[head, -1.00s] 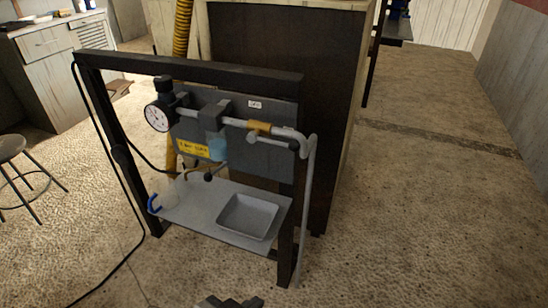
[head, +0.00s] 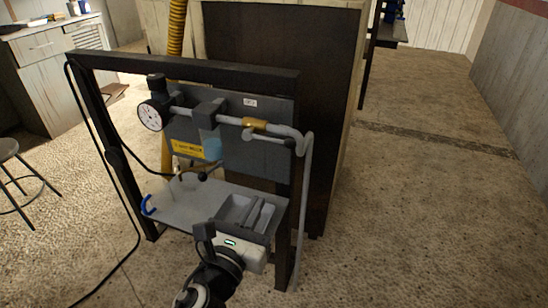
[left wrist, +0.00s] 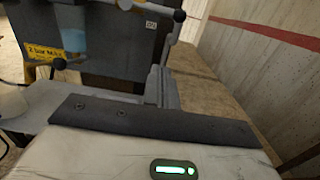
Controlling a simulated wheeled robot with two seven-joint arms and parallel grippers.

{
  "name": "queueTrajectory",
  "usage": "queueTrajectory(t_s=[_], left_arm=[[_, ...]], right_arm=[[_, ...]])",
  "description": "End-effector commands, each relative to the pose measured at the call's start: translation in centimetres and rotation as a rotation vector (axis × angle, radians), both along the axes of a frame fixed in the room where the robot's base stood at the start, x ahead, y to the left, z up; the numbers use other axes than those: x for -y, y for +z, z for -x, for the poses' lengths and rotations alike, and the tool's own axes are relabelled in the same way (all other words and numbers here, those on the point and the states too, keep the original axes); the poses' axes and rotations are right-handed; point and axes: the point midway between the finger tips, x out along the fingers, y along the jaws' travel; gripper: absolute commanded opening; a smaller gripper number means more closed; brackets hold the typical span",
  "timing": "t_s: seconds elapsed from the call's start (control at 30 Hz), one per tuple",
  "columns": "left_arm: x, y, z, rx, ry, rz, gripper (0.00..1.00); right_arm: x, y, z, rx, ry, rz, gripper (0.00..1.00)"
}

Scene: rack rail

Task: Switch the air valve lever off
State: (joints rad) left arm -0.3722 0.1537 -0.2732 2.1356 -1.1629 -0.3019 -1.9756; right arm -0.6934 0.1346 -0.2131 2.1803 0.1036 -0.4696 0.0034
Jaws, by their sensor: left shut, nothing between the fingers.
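The air pipe with its brass valve (head: 255,125) runs across the grey panel of a dark frame. A grey lever (head: 270,139) lies below the valve, roughly along the pipe. In the left wrist view the lever (left wrist: 152,10) ends in a black knob at the upper middle. My right gripper is not in view.
A gauge (head: 150,117) and a blue filter bowl (head: 212,149) are left of the valve. A black knob (head: 202,176) sits lower. A grey hose (head: 306,200) hangs at right; floor there is clear.

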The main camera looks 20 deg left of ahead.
Motion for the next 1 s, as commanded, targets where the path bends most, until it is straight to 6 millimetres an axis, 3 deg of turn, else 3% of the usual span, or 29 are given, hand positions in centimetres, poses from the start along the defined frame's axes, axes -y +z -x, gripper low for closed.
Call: queueTrajectory(t_s=[0.33, 0.8, 0.87, 1.0], left_arm=[[0.0, 0.1, -1.0, -0.001, 0.001, 0.006, 0.00], [0.3, 0.6, -10.2, -0.001, 0.002, 0.008, 0.00], [0.3, 2.2, -10.3, 0.001, 0.000, 0.008, 0.00], [0.3, 3.7, -10.6, -0.002, 0.001, 0.008, 0.00]], right_arm=[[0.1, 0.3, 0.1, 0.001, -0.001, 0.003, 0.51], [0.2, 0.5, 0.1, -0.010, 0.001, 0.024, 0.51], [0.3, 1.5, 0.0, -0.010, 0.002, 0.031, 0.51], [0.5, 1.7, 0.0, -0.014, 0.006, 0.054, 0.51]])
